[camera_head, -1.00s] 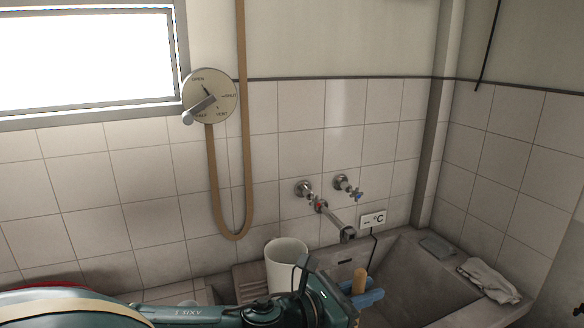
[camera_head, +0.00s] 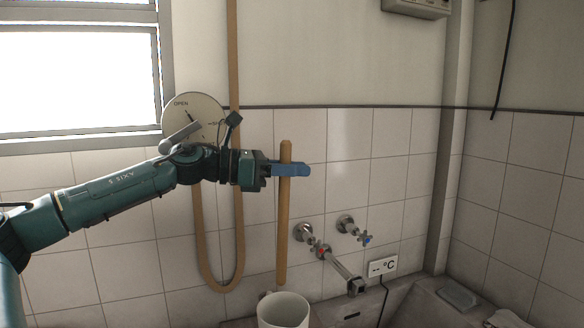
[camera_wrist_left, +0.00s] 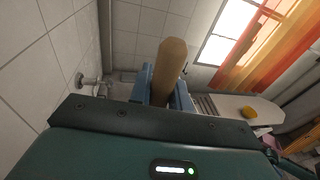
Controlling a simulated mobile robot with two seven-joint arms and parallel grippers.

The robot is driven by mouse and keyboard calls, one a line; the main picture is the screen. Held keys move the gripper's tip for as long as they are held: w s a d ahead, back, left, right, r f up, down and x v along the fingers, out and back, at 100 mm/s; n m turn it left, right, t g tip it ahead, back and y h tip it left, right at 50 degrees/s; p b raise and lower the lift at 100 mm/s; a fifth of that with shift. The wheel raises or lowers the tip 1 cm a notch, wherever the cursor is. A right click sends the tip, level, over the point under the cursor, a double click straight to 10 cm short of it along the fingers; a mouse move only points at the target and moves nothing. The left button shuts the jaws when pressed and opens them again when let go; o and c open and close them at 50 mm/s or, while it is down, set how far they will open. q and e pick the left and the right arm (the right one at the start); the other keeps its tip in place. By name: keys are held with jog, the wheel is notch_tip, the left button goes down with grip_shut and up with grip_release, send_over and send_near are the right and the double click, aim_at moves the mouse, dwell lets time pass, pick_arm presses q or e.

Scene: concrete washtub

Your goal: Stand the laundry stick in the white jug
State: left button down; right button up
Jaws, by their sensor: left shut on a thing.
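The laundry stick (camera_head: 284,230) is a plain wooden rod held upright by my left gripper (camera_head: 290,169), whose blue fingers are shut around it near its top end. The stick's lower end shows just above the back of the white jug (camera_head: 283,312) in the head view; I cannot tell whether it is over the opening or behind it. The jug stands at the bottom edge of the head view, its lower part cut off. In the left wrist view the stick (camera_wrist_left: 165,70) rises between the blue fingers (camera_wrist_left: 162,88). My right gripper is out of view.
Two wall taps and a spout (camera_head: 340,268) stick out right of the stick. A concrete tub (camera_head: 420,302) lies at lower right. A round dial (camera_head: 194,118) and a hanging tan hose (camera_head: 236,220) are behind my left arm.

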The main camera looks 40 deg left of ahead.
aim_at(278, 243)
pick_arm(q)
jog(key=f+b, duration=0.1)
jog(key=a+f+b, duration=0.1)
jog(key=shift+s+a+f+t+b, duration=0.1)
jog(key=shift+s+f+t+b, duration=0.1)
jog(key=shift+f+t+b, duration=0.15)
jog(key=shift+w+d+f+b, duration=0.1)
jog(key=shift+d+f+b, duration=0.1)
jog(key=shift+f+b, duration=0.35)
jog(key=shift+a+f+b, duration=0.1)
jog(key=shift+f+b, duration=0.3)
jog(key=shift+f, duration=0.45)
jog(key=shift+f+b, duration=3.2)
jog(key=shift+f, duration=1.1)
jog(key=shift+f+b, duration=0.4)
jog(key=shift+f, duration=0.3)
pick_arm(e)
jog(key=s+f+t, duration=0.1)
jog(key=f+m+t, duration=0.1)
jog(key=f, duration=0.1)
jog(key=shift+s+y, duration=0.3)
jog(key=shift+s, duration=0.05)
